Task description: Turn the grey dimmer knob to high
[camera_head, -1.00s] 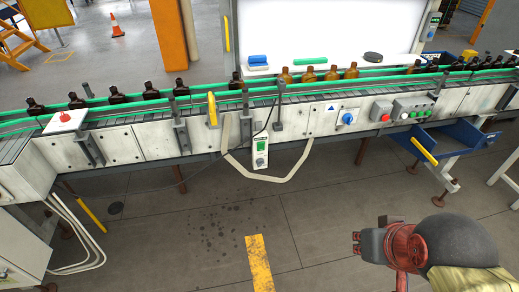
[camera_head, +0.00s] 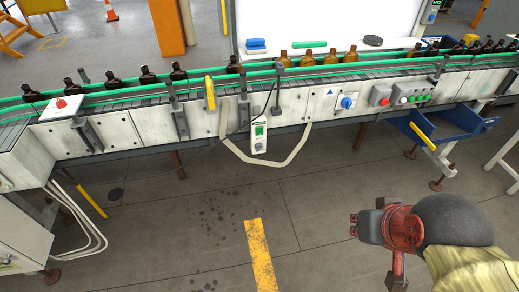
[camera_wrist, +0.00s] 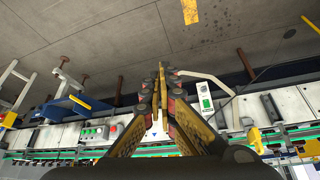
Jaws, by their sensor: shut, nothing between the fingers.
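A small white control box (camera_head: 259,137) with a green display hangs on the front of the conveyor line. A small round knob seems to sit low on its face, too small to read its setting. The box also shows in the wrist view (camera_wrist: 204,97), right of my fingers. A blue knob (camera_head: 347,102) sits on a panel farther right. My gripper (camera_head: 353,225) is in front of the line, at the lower right in the head view, well apart from the box. In the wrist view its fingers (camera_wrist: 161,68) are together and empty.
Brown bottles (camera_head: 148,76) stand along the green-railed conveyor (camera_head: 100,112). A red button (camera_head: 61,103) is at the left and a blue bin (camera_head: 452,132) at the right. A hose loops below the box. The floor before the line is clear, with a yellow stripe (camera_head: 258,250).

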